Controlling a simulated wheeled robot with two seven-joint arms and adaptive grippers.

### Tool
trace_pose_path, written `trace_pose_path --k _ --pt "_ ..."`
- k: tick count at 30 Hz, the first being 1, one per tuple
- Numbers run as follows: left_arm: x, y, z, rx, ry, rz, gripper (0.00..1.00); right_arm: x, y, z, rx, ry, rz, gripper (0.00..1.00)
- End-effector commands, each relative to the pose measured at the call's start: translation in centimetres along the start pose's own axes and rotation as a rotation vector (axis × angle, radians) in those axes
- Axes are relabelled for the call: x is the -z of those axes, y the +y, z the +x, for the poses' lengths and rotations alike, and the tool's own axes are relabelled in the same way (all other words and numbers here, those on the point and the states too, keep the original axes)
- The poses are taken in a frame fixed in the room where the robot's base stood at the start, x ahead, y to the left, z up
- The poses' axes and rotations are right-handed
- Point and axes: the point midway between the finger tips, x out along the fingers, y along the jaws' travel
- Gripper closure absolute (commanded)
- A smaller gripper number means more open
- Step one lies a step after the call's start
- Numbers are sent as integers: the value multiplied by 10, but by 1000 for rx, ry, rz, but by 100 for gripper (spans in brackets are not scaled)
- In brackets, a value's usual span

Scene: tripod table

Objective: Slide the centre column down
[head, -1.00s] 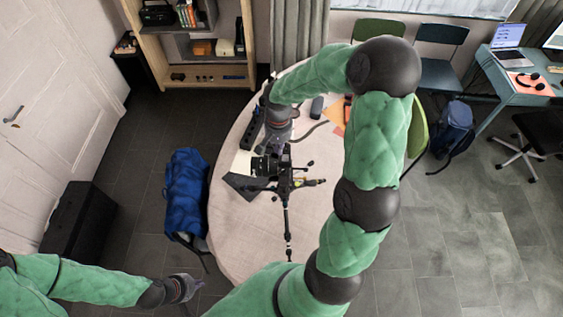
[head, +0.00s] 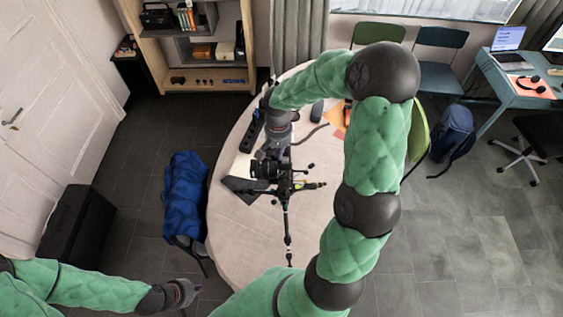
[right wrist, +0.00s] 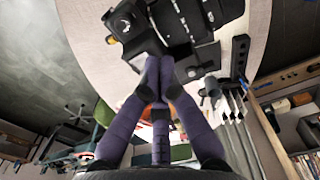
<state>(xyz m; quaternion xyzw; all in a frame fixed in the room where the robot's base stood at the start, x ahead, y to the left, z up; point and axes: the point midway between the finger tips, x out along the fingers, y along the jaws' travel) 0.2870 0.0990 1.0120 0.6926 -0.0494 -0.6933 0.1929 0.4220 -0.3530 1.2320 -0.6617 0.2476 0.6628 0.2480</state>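The black tripod (head: 285,190) stands on the round table with a camera (head: 264,170) on its top; its centre column is mostly hidden from above. My right gripper (head: 272,150) is at the camera's far side, partly hidden by it in the head view. In the right wrist view its purple fingers (right wrist: 158,72) come together at the black camera and tripod head (right wrist: 180,25). The fingers look shut; I cannot tell whether anything is between the tips. My left gripper (head: 188,291) is off the table at lower left, too small to read.
The pale round table (head: 235,235) also bears a dark power strip (head: 251,132), a dark cloth or sheet (head: 243,188) and orange papers (head: 340,118). A blue bag (head: 185,195) is left of the table. Free tabletop shows in front of the tripod.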

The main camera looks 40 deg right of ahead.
Motion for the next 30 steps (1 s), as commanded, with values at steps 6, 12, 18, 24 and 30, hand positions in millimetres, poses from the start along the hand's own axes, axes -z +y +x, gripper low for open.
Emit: trace_pose_path --k 6,12,18,24,30 --pt "0 0 0 0 0 0 100 0 0 0 0 0 0 100" --pt "0 0 0 0 0 0 100 0 0 0 0 0 0 100" --pt "0 0 0 0 0 0 100 0 0 0 0 0 0 100" --pt "0 -1 3 0 0 0 100 0 0 3 0 0 0 100" --pt "0 -2 6 0 0 0 100 0 0 7 0 0 0 100"
